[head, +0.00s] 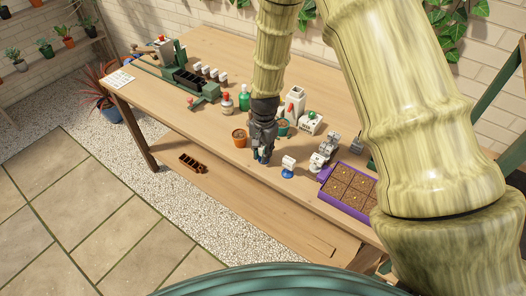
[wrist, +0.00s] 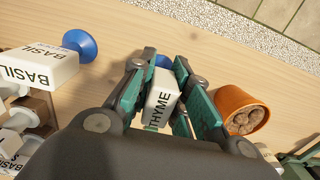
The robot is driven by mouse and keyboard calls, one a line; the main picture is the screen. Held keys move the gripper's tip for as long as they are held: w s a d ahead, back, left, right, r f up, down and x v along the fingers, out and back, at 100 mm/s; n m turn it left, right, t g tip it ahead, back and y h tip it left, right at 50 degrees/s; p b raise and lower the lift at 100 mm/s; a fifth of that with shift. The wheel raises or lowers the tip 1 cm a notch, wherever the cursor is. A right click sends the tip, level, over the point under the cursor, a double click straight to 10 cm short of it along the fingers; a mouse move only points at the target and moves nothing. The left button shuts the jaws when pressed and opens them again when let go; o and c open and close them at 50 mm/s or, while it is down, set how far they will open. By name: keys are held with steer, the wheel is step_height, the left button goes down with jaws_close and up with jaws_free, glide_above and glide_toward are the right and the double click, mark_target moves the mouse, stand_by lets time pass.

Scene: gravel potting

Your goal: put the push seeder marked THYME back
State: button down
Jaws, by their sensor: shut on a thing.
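My gripper (wrist: 160,75) is shut on the push seeder marked THYME (wrist: 159,100). The seeder has a white body with black lettering, and a bit of blue (wrist: 163,61) shows past it between the fingers. In the head view my gripper (head: 262,157) is low over the table's front part, and the seeder is mostly hidden by the fingers. I cannot tell whether the seeder touches the table. A seeder marked BASIL (wrist: 38,68) with a blue disc end is to the left in the wrist view. It also shows in the head view (head: 288,161), right of my gripper.
A terracotta pot (head: 239,137) with brown pebbles stands close left of my gripper. White blocks (head: 318,161) and a purple soil tray (head: 344,193) are to the right. Bottles (head: 244,97) and a small white device (head: 309,122) stand behind. The table's front edge is near.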

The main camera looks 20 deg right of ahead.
steer(key=shift+f, duration=0.1)
steer(key=c, duration=1.3)
jaws_free()
steer(key=shift+c, duration=0.2)
steer(key=shift+d+r+b, duration=0.15)
steer(key=shift+r+b, duration=1.35)
steer(key=shift+r, duration=4.6)
